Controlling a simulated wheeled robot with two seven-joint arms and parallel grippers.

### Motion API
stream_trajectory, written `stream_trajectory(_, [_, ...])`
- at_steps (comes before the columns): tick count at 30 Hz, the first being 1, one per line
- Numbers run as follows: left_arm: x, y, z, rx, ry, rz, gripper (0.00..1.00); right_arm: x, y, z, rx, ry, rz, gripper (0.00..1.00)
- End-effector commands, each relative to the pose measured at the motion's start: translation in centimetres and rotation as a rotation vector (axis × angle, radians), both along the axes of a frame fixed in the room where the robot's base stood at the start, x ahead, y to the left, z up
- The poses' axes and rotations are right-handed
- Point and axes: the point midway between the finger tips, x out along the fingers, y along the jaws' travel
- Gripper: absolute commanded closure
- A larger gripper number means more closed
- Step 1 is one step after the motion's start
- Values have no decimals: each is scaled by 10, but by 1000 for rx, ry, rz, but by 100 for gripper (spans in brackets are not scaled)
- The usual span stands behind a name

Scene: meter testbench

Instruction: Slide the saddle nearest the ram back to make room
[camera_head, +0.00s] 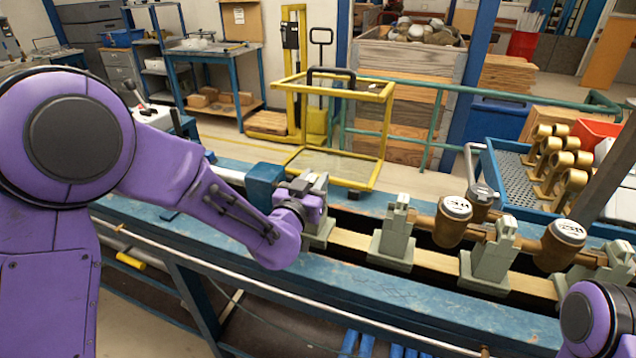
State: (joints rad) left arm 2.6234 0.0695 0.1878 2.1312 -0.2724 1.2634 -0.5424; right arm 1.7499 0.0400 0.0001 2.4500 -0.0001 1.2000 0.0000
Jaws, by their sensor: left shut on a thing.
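The saddle nearest the ram (321,236) is a grey-green block on the bench rail, partly hidden by my left wrist. My left gripper (312,187) is at its top and shut on it; the fingers are mostly hidden. The blue ram head (264,184) is just left of this saddle, with its rod behind my forearm. Further right a third saddle (487,266) stands between two brass meters. My right arm shows at the lower right edge; its gripper is out of view.
The brass meters (452,222) and (561,246) sit in line along the blue bench (400,301). A blue tray (515,183) with several brass fittings stands behind at right. A yellow frame cart (385,140) stands behind the bench.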

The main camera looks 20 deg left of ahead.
Motion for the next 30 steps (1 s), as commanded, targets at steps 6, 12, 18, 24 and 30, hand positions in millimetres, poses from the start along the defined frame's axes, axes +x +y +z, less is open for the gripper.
stream_trajectory(6, [2,8,0,-1,-1,3,100,0,0,0,0,0,0,57])
stream_trajectory(12, [2,11,1,-1,-3,8,100,0,0,0,0,0,0,57])
stream_trajectory(18, [2,12,2,-3,-5,11,44,0,0,0,0,0,0,57])
stream_trajectory(24, [2,12,3,-4,-8,13,44,0,0,0,0,0,0,57])
stream_trajectory(30, [3,13,4,-6,-10,14,45,0,0,0,0,0,0,57])
